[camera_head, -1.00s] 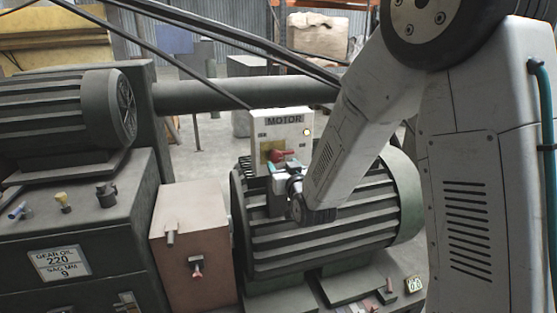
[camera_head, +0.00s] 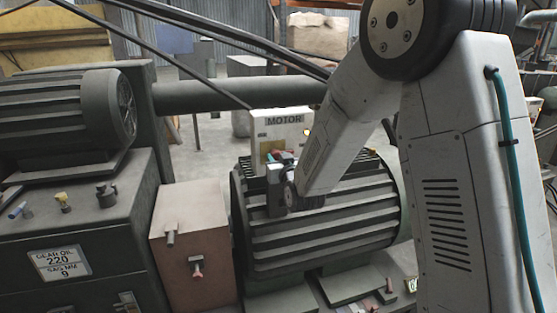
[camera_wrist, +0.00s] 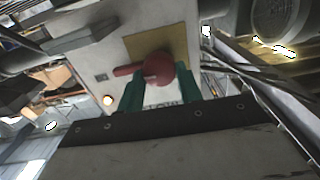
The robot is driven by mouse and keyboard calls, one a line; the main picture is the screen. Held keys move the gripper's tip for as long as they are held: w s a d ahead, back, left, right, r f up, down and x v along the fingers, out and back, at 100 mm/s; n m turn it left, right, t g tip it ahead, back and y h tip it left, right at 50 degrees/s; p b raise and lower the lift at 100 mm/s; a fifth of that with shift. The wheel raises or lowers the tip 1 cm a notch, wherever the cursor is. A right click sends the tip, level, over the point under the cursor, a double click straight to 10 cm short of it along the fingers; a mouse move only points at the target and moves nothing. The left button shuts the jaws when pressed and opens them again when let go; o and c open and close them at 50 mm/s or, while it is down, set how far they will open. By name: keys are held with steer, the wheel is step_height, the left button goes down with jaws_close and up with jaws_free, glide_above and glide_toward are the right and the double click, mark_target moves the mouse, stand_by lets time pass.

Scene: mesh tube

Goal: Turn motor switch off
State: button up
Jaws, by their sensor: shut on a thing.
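The motor switch box (camera_head: 285,121) is a pale box labelled MOTOR, with a small lit yellow lamp (camera_head: 307,132) at its right side. It stands behind the ribbed motor (camera_head: 320,215). The red switch handle (camera_wrist: 158,69) sits on a yellow plate (camera_wrist: 176,42) on the box's face. My gripper (camera_wrist: 157,88) has green fingers, one on each side of the red knob, and is shut on it. In the head view my gripper (camera_head: 277,162) is in front of the box and hides most of the handle.
A brown box (camera_head: 190,215) with a red valve stands left of the motor. A dark gearbox (camera_head: 70,235) with a GEAR OIL label is at the far left. A thick horizontal pipe (camera_head: 215,95) runs behind. Dark slanted bars cross above the box.

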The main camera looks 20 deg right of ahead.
steer(key=shift+n, duration=0.3)
steer(key=n, duration=0.3)
steer(key=shift+a+n, duration=0.1)
steer(key=shift+n, duration=0.2)
steer(key=n, duration=0.4)
steer(key=shift+a+f+n, duration=0.1)
steer(key=shift+n, duration=0.2)
steer(key=n, duration=0.4)
steer(key=shift+n, duration=0.3)
steer(key=shift+f+n, duration=0.15)
steer(key=shift+n, duration=2.05)
steer(key=o, duration=1)
steer(key=shift+a, duration=0.1)
